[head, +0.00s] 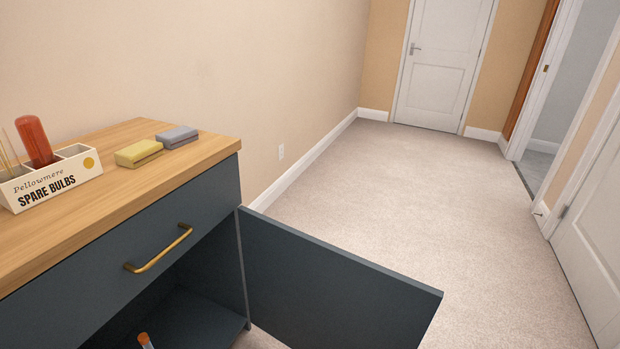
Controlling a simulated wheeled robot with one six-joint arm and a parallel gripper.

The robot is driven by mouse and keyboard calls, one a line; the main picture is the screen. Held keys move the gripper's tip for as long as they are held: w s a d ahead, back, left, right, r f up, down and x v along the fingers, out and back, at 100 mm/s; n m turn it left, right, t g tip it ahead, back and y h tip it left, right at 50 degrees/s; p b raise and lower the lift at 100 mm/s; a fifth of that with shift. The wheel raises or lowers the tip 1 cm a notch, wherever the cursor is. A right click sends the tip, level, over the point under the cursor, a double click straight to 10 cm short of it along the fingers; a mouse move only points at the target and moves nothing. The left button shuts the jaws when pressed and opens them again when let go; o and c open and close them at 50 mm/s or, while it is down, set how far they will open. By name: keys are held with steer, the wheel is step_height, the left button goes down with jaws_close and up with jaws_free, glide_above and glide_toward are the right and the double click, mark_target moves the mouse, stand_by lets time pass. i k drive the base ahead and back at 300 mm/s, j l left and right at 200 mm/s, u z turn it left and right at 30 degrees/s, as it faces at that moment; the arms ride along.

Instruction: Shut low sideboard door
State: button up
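The low sideboard (200,205) stands at the left, dark blue-grey with a wooden top. Its door (325,285) is hinged at the right end of the front and stands wide open, swung out into the room. The inside of the cabinet (205,315) shows below the drawer, with an orange-tipped item (145,340) at the bottom edge of the picture. The drawer above, with a brass handle (159,250), is shut. The lower part of the door is cut off by the picture edge. My gripper is not in view.
On the top are a "Spare Bulbs" box (55,185) holding a red-brown bottle-like item (34,142), and yellow (138,153) and grey (177,136) blocks. Carpet (430,200) right of the open door is clear. White doors stand at the back (440,65) and right (595,240).

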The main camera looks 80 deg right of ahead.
mark_target(304, 291)
steer(key=k+l, duration=0.2)
steer(key=l, duration=0.2)
steer(key=k+l, duration=0.2)
steer(key=l, duration=0.25)
steer(key=k+l, duration=0.2)
steer(key=l, duration=0.2)
steer(key=k+l, duration=0.2)
steer(key=l, duration=0.2)
steer(key=k+l, duration=0.25)
steer(key=l, duration=0.15)
steer(key=k+l, duration=0.2)
steer(key=l, duration=0.25)
steer(key=k+l, duration=0.2)
steer(key=l, duration=0.2)
steer(key=k+l, duration=0.2)
steer(key=l, duration=0.2)
